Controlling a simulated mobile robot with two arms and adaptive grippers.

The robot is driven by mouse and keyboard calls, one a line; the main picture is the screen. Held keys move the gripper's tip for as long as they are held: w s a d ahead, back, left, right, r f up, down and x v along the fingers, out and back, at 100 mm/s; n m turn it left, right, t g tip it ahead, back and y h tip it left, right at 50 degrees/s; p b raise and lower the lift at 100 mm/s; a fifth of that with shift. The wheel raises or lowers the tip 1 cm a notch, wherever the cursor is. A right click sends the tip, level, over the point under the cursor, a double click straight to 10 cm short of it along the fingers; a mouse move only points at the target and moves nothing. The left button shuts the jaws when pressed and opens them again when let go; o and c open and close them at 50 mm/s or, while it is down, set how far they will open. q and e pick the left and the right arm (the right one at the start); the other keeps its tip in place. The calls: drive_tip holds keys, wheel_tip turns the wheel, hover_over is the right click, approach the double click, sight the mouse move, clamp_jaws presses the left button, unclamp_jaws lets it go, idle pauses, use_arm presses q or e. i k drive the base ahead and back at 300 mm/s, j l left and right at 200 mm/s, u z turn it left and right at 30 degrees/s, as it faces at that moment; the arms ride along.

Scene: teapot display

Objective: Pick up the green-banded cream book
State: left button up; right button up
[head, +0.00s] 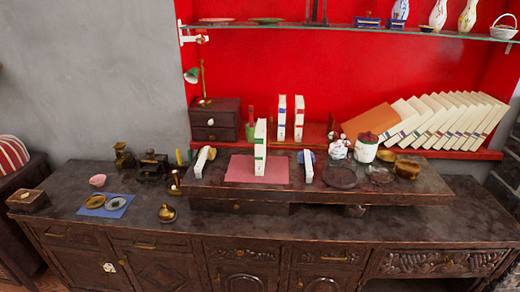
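The green-banded cream book (260,147) stands upright on a pink mat (238,172). The mat lies on the raised dark wooden stand in the middle of the cabinet top. The book's narrow spine faces me, with green bands on it. Nothing touches the book from the sides. Neither of my grippers shows in the head view.
Small white upright pieces (308,168) and (201,160) flank the mat. Two cream books (298,118) stand behind on the red shelf. A leaning book row (450,120), a floral jar (366,149) and a glass shelf (350,29) are nearby. The cabinet's front right is clear.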

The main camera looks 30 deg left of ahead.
sight(261, 129)
drive_tip(key=i+l+u, duration=0.85)
drive_tip(key=i+l, duration=0.15)
drive_tip(key=l, duration=0.15)
